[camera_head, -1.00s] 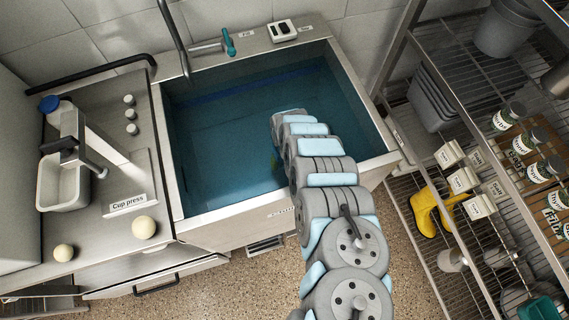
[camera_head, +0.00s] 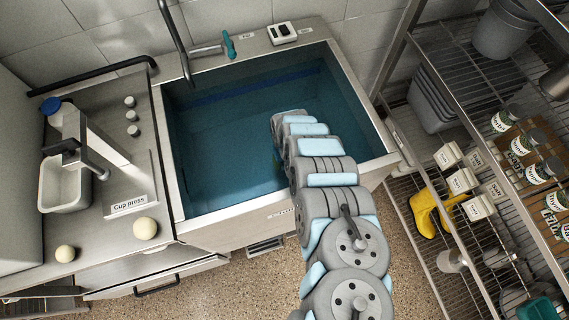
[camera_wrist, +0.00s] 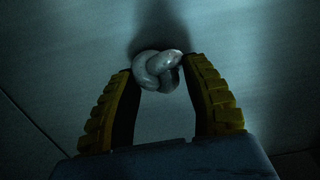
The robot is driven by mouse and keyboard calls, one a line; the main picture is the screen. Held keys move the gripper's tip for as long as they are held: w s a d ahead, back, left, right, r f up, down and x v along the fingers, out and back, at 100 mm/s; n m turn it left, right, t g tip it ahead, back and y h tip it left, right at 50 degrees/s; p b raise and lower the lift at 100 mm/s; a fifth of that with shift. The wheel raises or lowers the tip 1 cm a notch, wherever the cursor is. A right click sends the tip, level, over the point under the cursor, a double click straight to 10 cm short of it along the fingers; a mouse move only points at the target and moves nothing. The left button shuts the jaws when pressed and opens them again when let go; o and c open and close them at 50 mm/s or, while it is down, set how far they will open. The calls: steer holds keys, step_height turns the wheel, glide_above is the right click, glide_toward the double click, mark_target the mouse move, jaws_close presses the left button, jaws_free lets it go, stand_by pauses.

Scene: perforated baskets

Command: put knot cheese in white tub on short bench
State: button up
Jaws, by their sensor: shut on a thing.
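A pale, glossy knot cheese (camera_wrist: 158,69) sits between the tips of my gripper (camera_wrist: 157,72) in the wrist view. The ribbed yellow fingers are shut on it, above or against a dim bluish-grey surface; the gap cannot be told. In the head view my arm reaches down into the blue basin, and the cheese and most of my gripper are hidden. A white tub (camera_head: 50,202) stands on the steel bench (camera_head: 105,225) at the left, under the lever of the cup press.
The cup press (camera_head: 103,140) stands beside the tub. Two pale balls (camera_head: 145,228) lie near the bench front. The basin (camera_head: 230,140) has raised steel walls and a teal-handled tap (camera_head: 228,44). A wire rack (camera_head: 480,170) with jars, boxes and yellow boots stands at right.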

steer(key=shift+r+p, duration=5.15)
steer(key=shift+r, duration=1.05)
steer(key=shift+r+p, duration=11.05)
steer(key=shift+r, duration=3.55)
